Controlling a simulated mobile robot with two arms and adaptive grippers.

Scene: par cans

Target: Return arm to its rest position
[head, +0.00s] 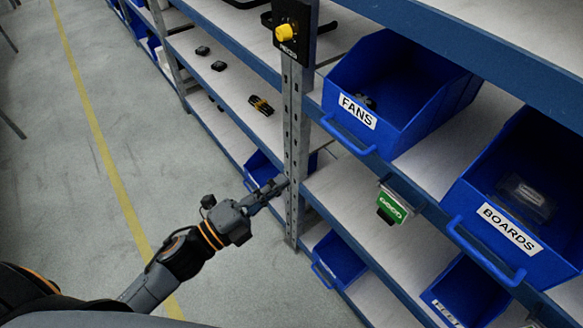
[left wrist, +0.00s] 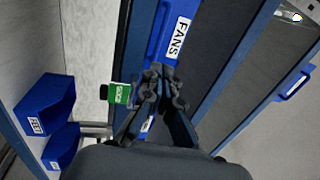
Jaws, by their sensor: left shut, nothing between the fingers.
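My left gripper (head: 272,190) reaches in from the lower left in the head view. Its fingers are shut and empty, in front of the grey shelf post (head: 294,150). I cannot tell whether the fingertips touch the post. In the left wrist view the shut fingers (left wrist: 162,85) point toward the blue bin labelled FANS (left wrist: 172,45). My right gripper is in neither view.
The rack holds a FANS bin (head: 405,95), a BOARDS bin (head: 520,230) and lower blue bins (head: 340,258). A green-labelled device (head: 393,206) hangs from a shelf edge. A black box with a yellow knob (head: 290,33) is on the post. Open floor (head: 70,180) lies left.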

